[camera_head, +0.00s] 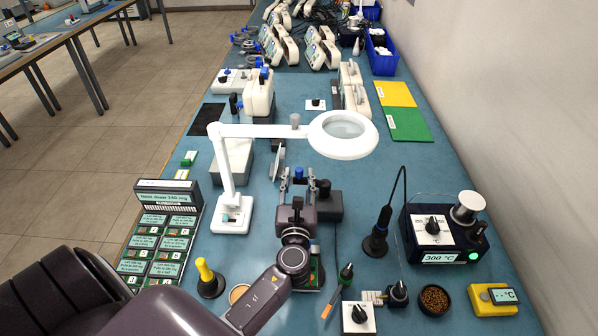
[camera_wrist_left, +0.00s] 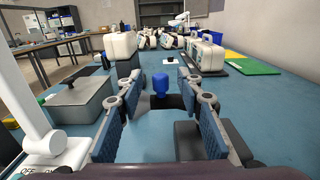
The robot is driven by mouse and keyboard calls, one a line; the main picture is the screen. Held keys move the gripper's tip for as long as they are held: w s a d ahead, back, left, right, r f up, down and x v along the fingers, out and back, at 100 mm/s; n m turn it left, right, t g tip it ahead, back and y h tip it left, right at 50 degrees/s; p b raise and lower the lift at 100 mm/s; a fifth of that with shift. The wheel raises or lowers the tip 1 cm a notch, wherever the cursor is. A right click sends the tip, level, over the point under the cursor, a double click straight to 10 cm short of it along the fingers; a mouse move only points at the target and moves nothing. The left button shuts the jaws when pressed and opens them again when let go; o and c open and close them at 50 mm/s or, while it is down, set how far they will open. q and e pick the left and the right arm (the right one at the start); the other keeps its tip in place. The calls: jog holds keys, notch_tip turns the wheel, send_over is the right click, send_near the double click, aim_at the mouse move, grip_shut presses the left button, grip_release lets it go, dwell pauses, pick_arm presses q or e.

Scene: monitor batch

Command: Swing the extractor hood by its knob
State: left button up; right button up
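A white stand with a long level arm and a round white hood head (camera_head: 344,152) reaches across the bench in the head view. A small grey knob (camera_head: 295,120) stands up on its arm, left of the round head. Its white post and foot (camera_wrist_left: 45,150) show at the left of the left wrist view. My left gripper (camera_head: 298,182) is open and empty, nearer the camera than that arm in the head view. A blue knob (camera_wrist_left: 161,84) shows in the gap between its fingers, with space on both sides. My right gripper is not in view.
A black box (camera_head: 328,207) stands right of my left gripper; a grey lidded box (camera_wrist_left: 80,100) is to its left. A soldering station (camera_head: 440,238), a black stand (camera_head: 376,242) and a yellow-topped stand (camera_head: 208,280) are nearer. Bare blue bench lies right of the hood.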

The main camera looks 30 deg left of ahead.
pick_arm(q)
jog(key=shift+x, duration=0.95)
jog(key=shift+c, duration=0.6)
grip_shut()
